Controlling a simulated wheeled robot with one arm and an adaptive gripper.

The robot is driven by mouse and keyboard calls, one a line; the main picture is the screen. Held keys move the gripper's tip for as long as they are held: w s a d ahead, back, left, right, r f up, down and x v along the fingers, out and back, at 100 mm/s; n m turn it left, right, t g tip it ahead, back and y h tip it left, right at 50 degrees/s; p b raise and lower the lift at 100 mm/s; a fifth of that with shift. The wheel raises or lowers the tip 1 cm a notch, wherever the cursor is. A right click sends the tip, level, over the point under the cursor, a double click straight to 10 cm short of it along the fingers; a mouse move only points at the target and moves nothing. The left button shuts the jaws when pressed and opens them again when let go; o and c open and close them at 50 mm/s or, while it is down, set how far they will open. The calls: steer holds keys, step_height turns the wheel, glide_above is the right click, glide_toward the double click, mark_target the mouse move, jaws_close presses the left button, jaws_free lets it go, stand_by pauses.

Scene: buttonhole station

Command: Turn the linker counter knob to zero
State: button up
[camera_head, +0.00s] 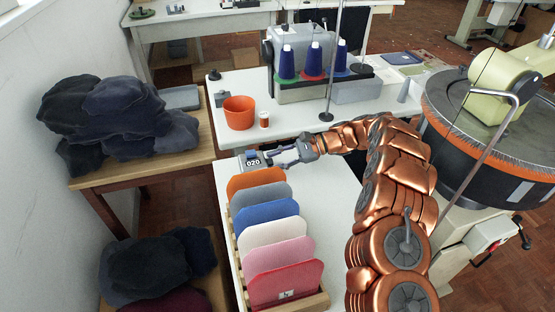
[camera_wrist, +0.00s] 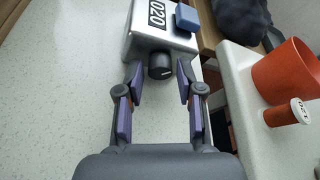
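The linker counter is a small grey box with a display reading 020 (camera_head: 253,163) at the left end of the white table, just behind the card rack. In the wrist view the counter (camera_wrist: 180,42) shows its 020 label, a blue button (camera_wrist: 187,17) and a dark round knob (camera_wrist: 160,66) with a light mark on its face. My gripper (camera_wrist: 160,83) is open, its two purple-padded fingers on either side of the space just in front of the knob. I cannot tell whether a finger touches it. In the head view my gripper (camera_head: 283,157) reaches the counter from the right.
A rack of coloured cards (camera_head: 270,235) stands in front of the counter. An orange tub (camera_head: 239,112) and a small orange-and-white container (camera_head: 264,119) stand behind it. Dark garments (camera_head: 115,110) lie on a wooden table at left. A round linking machine (camera_head: 480,120) stands at right.

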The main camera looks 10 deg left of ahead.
steer(key=shift+c, duration=0.4)
jaws_close()
